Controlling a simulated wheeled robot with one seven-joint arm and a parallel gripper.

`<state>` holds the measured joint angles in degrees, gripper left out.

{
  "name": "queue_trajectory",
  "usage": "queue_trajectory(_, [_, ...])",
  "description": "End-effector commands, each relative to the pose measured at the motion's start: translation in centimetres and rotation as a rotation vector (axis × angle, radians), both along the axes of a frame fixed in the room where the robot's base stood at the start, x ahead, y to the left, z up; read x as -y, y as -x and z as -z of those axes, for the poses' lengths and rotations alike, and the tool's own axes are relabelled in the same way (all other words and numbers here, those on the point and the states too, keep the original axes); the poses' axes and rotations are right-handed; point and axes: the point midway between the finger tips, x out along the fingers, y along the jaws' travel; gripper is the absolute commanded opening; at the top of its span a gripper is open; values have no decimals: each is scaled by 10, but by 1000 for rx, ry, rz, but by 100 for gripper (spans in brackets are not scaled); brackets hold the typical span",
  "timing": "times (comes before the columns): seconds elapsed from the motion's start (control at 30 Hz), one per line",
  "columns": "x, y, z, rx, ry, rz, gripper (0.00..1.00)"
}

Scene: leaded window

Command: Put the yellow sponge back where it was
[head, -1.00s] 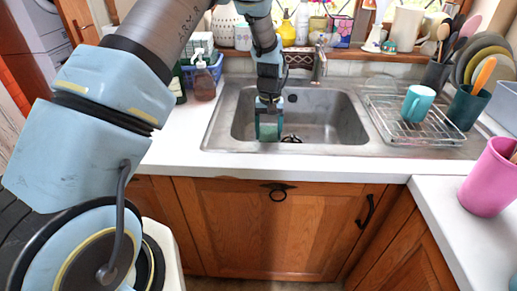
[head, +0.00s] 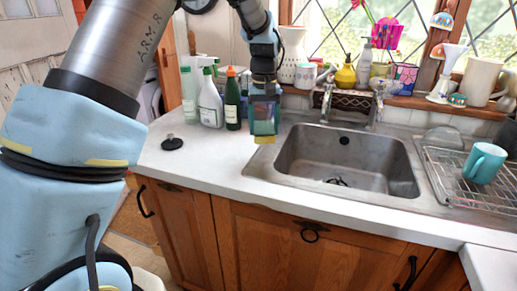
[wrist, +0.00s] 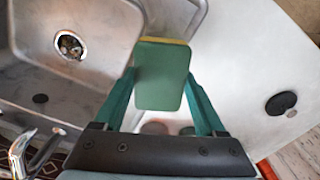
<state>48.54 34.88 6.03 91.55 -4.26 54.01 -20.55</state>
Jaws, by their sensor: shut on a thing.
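The sponge has a green face and a yellow side. In the head view the yellow part (head: 264,139) shows at its lower end; in the wrist view its green face (wrist: 161,78) fills the space between the fingers. My gripper (head: 264,118) is shut on the sponge and holds it up near the sink's left rim, in front of the bottles. In the wrist view my gripper (wrist: 160,92) has one green finger on each side of it. The sponge hides part of the sink rim and counter behind it.
The sink basin (head: 350,165) is empty except for its drain. Several bottles, including a dark green one (head: 232,105), stand behind and left of my gripper. A black plug (head: 172,143) lies on the otherwise clear left counter. A teal mug (head: 484,162) stands on the rack at right.

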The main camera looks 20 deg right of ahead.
Motion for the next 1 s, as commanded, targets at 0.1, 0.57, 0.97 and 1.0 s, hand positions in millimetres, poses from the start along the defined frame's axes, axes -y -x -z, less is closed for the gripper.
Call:
queue_trajectory(0.1, [-1, 0, 18, -2, -2, 0, 21])
queue_trajectory(0.57, [-1, 0, 65, -1, 0, 0, 21])
queue_trajectory(0.97, [0, 0, 70, 2, 2, 0, 76])
queue_trajectory(1.0, [0, 0, 69, 2, 2, 0, 81])
